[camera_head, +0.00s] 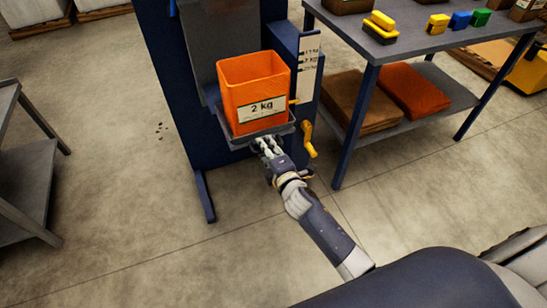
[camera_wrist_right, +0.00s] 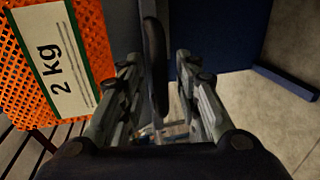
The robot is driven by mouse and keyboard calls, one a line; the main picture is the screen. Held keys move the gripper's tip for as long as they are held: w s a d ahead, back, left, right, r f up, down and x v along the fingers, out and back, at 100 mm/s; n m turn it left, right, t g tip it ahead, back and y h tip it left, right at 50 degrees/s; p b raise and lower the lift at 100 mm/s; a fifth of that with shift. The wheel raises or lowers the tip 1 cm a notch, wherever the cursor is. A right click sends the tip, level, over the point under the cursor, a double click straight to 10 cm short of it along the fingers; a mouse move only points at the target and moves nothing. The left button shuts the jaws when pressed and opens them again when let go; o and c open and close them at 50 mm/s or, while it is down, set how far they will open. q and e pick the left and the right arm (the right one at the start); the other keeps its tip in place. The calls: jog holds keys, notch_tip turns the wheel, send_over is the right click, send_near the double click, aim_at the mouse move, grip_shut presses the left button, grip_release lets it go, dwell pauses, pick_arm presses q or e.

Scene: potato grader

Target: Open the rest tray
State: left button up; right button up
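The rest tray (camera_head: 234,143) is a dark shallow tray on the front of the blue machine, with an orange "2 kg" crate (camera_head: 253,88) standing on it. My right gripper (camera_head: 264,143) is at the tray's front edge, below the crate. In the right wrist view, the fingers of my right gripper (camera_wrist_right: 158,62) are apart, one on each side of a dark rounded bar (camera_wrist_right: 155,65). A gap shows on the right of the bar; contact on the left is unclear. The crate (camera_wrist_right: 62,70) and the slatted tray (camera_wrist_right: 22,150) show at the left. My left gripper is not in view.
A yellow crank handle (camera_head: 308,140) hangs just right of my right gripper. A table (camera_head: 400,38) with coloured blocks and a lower shelf with sacks stands on the right. A grey shelf unit (camera_head: 28,185) stands on the left. The floor in front is clear.

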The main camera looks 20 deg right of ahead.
jog(key=v, duration=1.1)
jog(key=shift+s, duration=0.2)
